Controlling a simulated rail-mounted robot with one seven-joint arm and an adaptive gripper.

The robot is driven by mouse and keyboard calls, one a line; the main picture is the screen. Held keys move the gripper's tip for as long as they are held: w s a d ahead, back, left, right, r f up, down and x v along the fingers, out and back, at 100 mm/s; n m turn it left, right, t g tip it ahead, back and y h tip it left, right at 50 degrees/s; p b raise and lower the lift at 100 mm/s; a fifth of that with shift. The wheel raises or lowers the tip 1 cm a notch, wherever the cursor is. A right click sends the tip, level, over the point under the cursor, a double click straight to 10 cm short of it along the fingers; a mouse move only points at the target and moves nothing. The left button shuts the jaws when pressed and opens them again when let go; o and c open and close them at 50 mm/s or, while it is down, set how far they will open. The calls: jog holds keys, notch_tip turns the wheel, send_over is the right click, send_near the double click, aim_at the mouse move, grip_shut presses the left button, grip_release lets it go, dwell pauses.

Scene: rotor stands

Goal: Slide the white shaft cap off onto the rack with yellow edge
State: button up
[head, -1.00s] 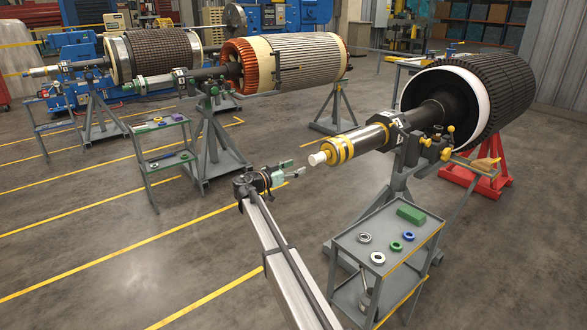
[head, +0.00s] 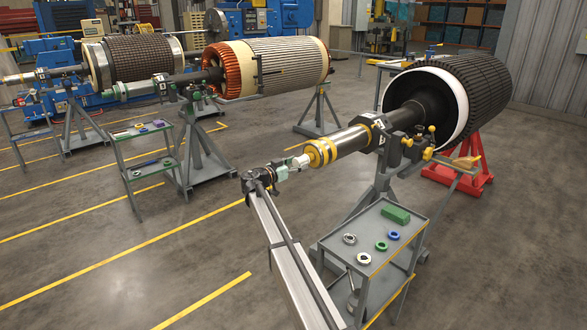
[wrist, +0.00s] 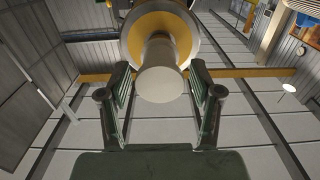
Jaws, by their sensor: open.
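The white shaft cap (head: 301,161) sits on the end of the shaft with yellow bands (head: 325,151). In the wrist view the cap (wrist: 160,78) shows as a pale round end, roughly centred between my two fingers. My gripper (head: 293,164) is at the shaft's end, with its fingers apart. In the wrist view my gripper's fingers (wrist: 160,92) stand open on either side of the cap, with a visible gap at each side. The grey rack with yellow edge (head: 366,230) stands below and right of the shaft end.
The rack's top holds a green block (head: 396,214) and several rings, including a blue ring (head: 393,235). A grey stand (head: 383,178) supports the shaft close behind the rack. Open floor lies left of my arm, before a green-ringed rack (head: 140,131).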

jog(key=shift+c, duration=0.3)
jog(key=c, duration=0.9)
jog(key=shift+o, duration=0.2)
jog(key=shift+r+b, duration=0.1)
jog(key=shift+b, duration=0.7)
jog(key=shift+s, duration=0.1)
jog(key=b+v, duration=0.4)
jog(key=v, duration=0.4)
